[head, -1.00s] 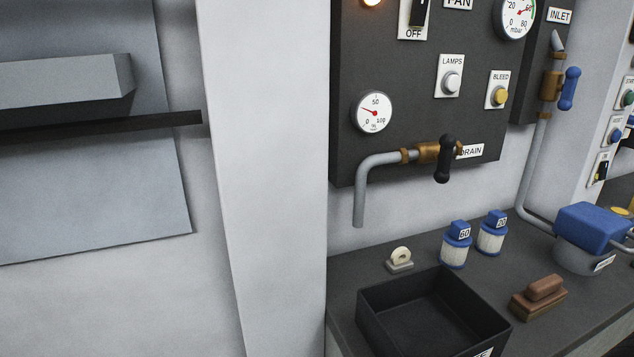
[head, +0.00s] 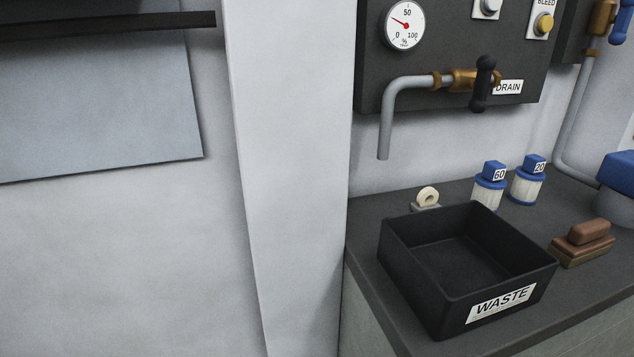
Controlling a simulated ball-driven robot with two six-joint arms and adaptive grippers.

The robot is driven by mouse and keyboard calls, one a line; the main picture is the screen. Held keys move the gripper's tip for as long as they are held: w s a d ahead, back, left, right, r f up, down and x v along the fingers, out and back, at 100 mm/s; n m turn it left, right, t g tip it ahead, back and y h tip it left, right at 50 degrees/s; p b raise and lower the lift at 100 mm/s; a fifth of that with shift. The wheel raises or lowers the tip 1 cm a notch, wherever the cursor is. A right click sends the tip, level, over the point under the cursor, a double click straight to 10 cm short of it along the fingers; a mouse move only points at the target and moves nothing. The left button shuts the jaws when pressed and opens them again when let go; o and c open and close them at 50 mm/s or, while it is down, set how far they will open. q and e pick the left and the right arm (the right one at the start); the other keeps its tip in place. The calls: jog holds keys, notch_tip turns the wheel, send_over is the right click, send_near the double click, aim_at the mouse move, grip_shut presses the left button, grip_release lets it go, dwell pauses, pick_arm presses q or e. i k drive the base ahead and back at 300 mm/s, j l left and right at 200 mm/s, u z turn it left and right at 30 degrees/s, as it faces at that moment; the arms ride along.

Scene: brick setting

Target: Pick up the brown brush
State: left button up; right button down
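The brown brush (head: 582,243) lies on the dark counter at the right of the head view. It has a rounded reddish-brown grip on top of a wider block with a tan lower layer. It sits just right of the black waste bin (head: 511,308), close to its right wall. Neither of my grippers shows in the head view, so their distance from the brush cannot be told.
Two blue-capped jars, labelled 60 (head: 489,186) and 20 (head: 527,181), and a small tape roll (head: 427,197) stand behind the bin. The drain pipe (head: 386,124) hangs above the counter (head: 375,287). A blue-topped item (head: 620,174) stands at the right edge.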

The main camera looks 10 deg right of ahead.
aim_at(588, 240)
jog(key=z, duration=1.75)
